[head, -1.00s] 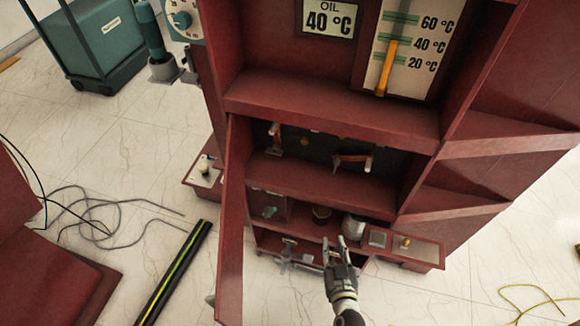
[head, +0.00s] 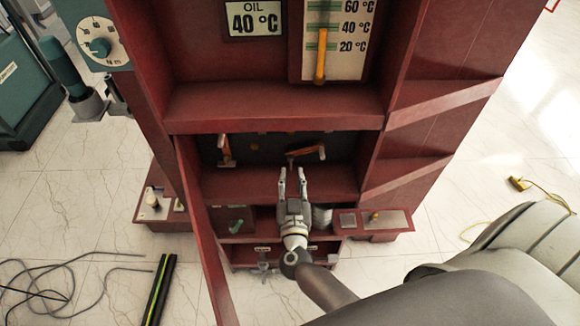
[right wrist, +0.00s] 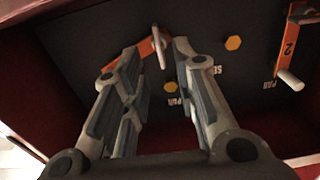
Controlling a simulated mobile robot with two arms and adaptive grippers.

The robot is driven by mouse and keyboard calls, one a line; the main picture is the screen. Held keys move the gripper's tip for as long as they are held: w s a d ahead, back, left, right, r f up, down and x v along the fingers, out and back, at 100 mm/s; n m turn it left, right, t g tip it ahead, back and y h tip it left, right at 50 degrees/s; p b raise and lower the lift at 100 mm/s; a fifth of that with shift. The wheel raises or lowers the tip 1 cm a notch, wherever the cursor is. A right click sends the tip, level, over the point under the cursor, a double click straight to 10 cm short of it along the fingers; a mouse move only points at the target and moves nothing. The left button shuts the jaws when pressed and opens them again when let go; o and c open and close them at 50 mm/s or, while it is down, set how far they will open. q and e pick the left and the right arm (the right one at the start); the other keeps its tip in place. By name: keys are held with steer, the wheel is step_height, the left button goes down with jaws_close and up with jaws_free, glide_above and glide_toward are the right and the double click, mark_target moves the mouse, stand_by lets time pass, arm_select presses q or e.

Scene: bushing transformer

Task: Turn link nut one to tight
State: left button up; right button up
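In the head view, an orange link (head: 306,152) lies tilted on the dark back panel of the cabinet's middle bay. In the right wrist view, this link (right wrist: 128,54) has a silver pin-like handle (right wrist: 159,48) at one end, seen between my fingertips. No number is readable on it. A second orange link (head: 224,150), marked 2 in the right wrist view (right wrist: 289,45), stands more upright. My right gripper (head: 292,176) is open and empty, fingers pointing at the panel below the tilted link. Contact cannot be told. My left gripper is not in view.
Yellow hex heads (right wrist: 233,43) sit on the panel between the links. The red cabinet's shelf edges (head: 270,108) lie above and below the bay. Its open door (head: 205,255) stands at the left. A torque dial (head: 101,46) is at upper left.

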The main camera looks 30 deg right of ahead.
mark_target(291, 164)
steer(key=shift+x, duration=2.2)
steer(key=shift+c, duration=0.3)
jaws_close()
